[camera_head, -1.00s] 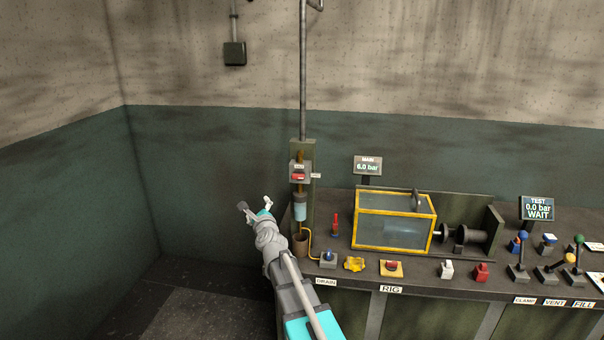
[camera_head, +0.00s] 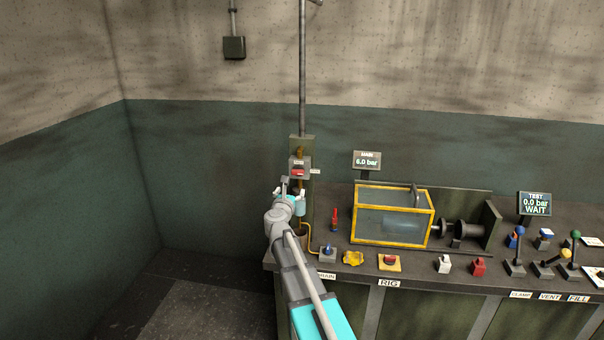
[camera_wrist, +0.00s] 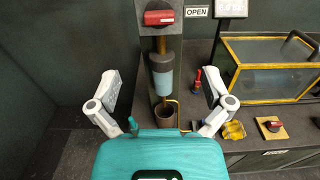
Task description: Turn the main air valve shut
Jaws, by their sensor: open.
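The main air valve is a grey block with a red handle (camera_head: 299,172), mounted on a vertical pipe against a post at the bench's left end. In the wrist view the red handle (camera_wrist: 159,17) lies crosswise at the top centre, with an "OPEN" label (camera_wrist: 197,12) to its right. My gripper (camera_head: 293,187) is just below the valve in the head view, hiding part of the filter bowl. In the wrist view my gripper (camera_wrist: 163,92) is open and empty, its fingers on either side of the grey-blue filter bowl (camera_wrist: 161,75), apart from the handle.
The MAIN display (camera_head: 367,160) reads 6.0 bar; the TEST display (camera_head: 535,204) reads 0.0 bar, WAIT. A yellow-framed clear box (camera_head: 394,214) stands right of the valve. A small red-topped item (camera_head: 334,218) stands between them. Free room lies left of the bench.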

